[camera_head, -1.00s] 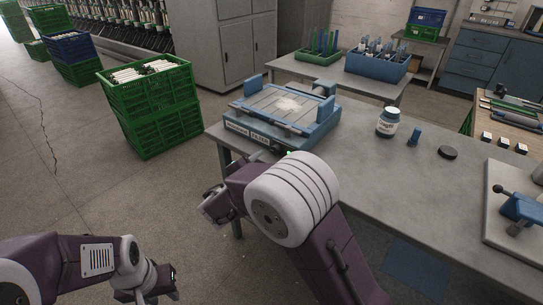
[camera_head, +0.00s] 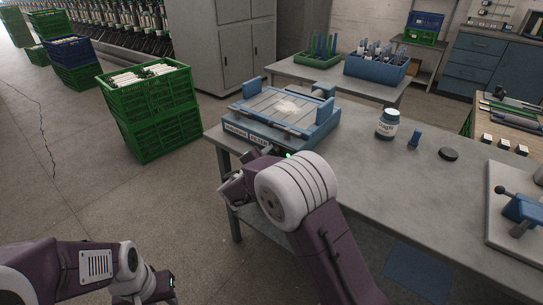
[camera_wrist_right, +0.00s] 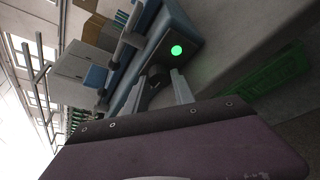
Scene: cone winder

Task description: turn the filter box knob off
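The blue filter box (camera_head: 262,138) sits on the near left corner of the grey table, with labels on its front and pale fluff on its top screen. My right gripper (camera_head: 228,188) is low beside the box's front. In the right wrist view, its two grey fingers (camera_wrist_right: 163,90) are apart, reaching toward the box. A dark round part, which looks like the knob (camera_wrist_right: 156,76), shows between or just beyond them; I cannot tell whether they touch it. A green lamp (camera_wrist_right: 176,50) is lit on the box. The knob is hidden in the head view. My left gripper (camera_head: 158,294) is low at bottom left, its fingers unclear.
A labelled jar (camera_head: 387,123), a small blue piece (camera_head: 415,137) and a black disc (camera_head: 448,154) stand on the table (camera_head: 350,175). Stacked green crates (camera_head: 157,130) stand left of it. A blue clamp fixture (camera_head: 522,208) is at right.

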